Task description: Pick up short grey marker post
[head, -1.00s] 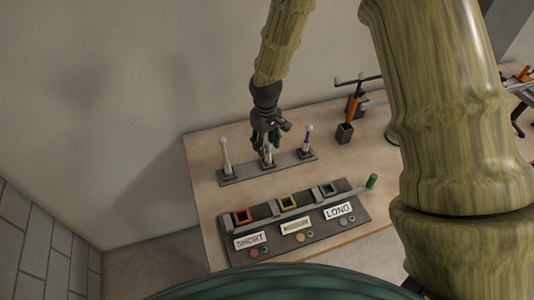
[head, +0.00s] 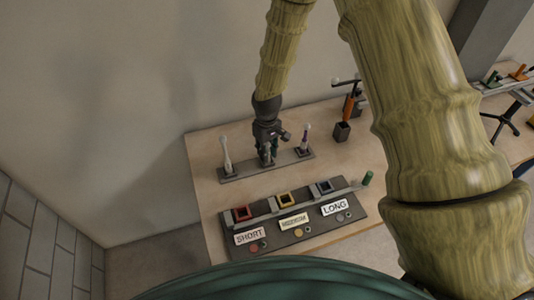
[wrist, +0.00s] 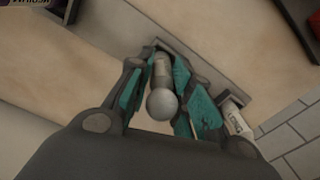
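The short grey marker post (wrist: 162,72), with a round pale knob on top, stands in the middle of the dark rack (head: 236,174). My gripper (head: 267,158) is down over it, pointing at the rack. In the wrist view my gripper (wrist: 163,75) has its teal fingers on both sides of the post, very close to its shaft. I cannot tell whether they press on it. In the head view the fingers mostly hide this post, and its foot appears to be still at the rack.
A white post (head: 227,155) stands left on the rack and a purple-and-white post (head: 305,140) right. A dark holder (head: 342,131) stands behind right.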

